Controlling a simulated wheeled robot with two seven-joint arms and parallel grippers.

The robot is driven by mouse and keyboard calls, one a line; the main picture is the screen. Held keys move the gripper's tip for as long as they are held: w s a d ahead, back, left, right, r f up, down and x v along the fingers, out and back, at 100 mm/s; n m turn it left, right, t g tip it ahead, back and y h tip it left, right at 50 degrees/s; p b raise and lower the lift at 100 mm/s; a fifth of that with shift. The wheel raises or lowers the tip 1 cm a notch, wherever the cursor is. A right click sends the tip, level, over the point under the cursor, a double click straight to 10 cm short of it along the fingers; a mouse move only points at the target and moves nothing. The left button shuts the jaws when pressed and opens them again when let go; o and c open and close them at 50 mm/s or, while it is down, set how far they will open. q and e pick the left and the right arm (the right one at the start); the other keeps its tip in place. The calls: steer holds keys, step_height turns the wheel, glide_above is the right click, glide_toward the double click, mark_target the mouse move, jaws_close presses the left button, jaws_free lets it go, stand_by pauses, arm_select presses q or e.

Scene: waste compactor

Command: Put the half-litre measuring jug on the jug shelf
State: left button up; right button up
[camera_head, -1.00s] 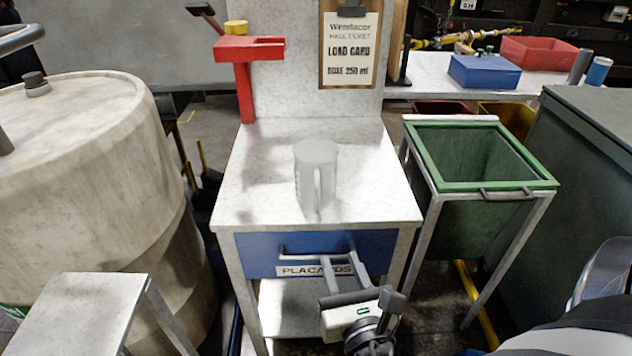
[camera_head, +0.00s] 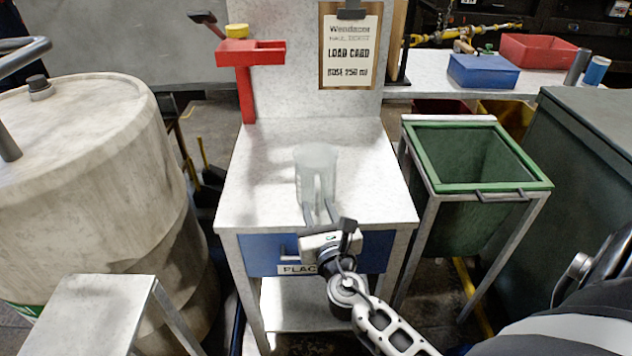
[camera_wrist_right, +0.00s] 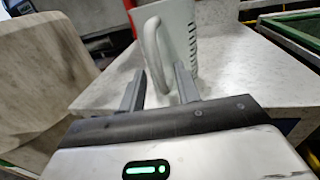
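The translucent measuring jug (camera_head: 316,164) stands upright on the pale worktop (camera_head: 255,200), its handle facing me. My right gripper (camera_head: 320,208) is in front of the jug at handle height, above the front edge of the worktop. In the right wrist view the jug (camera_wrist_right: 181,35) shows its side markings, and the fingers of my right gripper (camera_wrist_right: 158,78) are apart with the handle (camera_wrist_right: 153,50) between or just beyond their tips. I cannot tell whether they touch it. Nothing marks a jug shelf clearly. My left gripper is not in view.
A red bracket (camera_head: 248,55) rises at the worktop's back left, beside a load card (camera_head: 350,50). A blue drawer (camera_head: 262,247) is below the worktop. A green-rimmed bin (camera_head: 480,187) stands right, a large drum (camera_head: 100,180) left. The worktop around the jug is clear.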

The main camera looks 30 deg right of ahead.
steer(key=shift+x, duration=0.85)
jaws_close()
steer(key=shift+r, duration=0.1)
